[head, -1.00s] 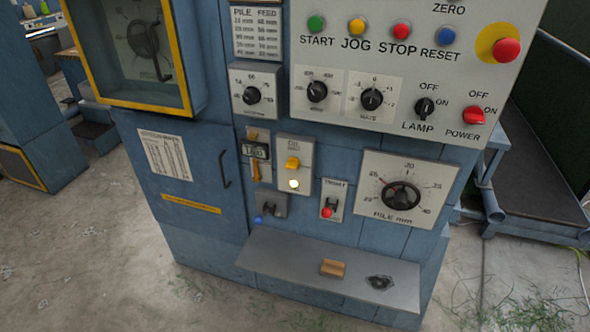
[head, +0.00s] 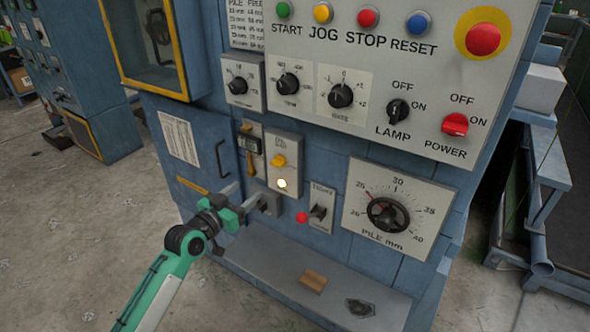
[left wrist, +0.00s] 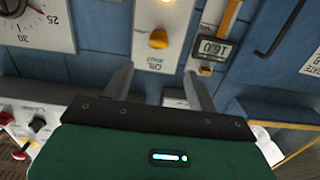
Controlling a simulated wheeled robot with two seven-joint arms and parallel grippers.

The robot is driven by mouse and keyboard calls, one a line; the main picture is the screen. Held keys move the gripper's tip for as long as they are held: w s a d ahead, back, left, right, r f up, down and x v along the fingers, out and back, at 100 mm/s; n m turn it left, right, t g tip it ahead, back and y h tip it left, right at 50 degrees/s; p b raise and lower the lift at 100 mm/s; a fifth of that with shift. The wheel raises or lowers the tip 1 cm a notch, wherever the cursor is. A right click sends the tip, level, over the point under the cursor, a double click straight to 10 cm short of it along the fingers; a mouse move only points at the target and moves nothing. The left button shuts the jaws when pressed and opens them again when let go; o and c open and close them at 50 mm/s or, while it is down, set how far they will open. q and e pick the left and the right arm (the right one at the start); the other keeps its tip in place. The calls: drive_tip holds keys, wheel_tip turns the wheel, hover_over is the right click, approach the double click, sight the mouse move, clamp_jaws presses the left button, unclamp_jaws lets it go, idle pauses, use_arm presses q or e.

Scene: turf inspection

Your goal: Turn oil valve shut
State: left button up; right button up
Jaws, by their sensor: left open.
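The oil valve is a yellow knob (head: 278,160) on a small pale plate (head: 287,150) low on the blue machine front. A lit lamp (head: 282,183) glows below it on the plate. The knob shows upside down in the left wrist view (left wrist: 158,39), beside partly readable "OIL" lettering. My left gripper (head: 243,194) is open and empty, below and left of the knob in the head view. In the left wrist view its two fingers (left wrist: 156,72) point toward the panel, with the knob between and beyond their tips, apart from them. My right gripper is not in view.
A digital gauge (head: 249,144) sits left of the valve plate. A grey shelf (head: 290,268) with a wooden block (head: 313,281) juts out below.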

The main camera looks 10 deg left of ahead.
sight(275, 165)
use_arm(q)
drive_tip(key=x, duration=0.4)
drive_tip(key=p+x, duration=0.1)
drive_tip(key=x, duration=0.3)
drive_tip(key=r+x, duration=0.1)
drive_tip(key=x, duration=0.3)
drive_tip(key=shift+w+d, duration=0.1)
drive_tip(key=shift+d, duration=0.05)
drive_tip(key=shift+w+d, duration=0.15)
drive_tip(key=shift+w, duration=0.2)
drive_tip(key=shift+w+d, duration=0.1)
drive_tip(key=shift+w, duration=0.3)
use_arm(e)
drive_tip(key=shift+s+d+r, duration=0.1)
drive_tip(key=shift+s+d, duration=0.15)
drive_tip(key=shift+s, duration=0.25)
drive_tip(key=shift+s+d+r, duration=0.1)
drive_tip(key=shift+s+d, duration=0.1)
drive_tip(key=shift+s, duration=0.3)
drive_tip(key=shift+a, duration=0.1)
use_arm(q)
drive_tip(key=c, duration=1)
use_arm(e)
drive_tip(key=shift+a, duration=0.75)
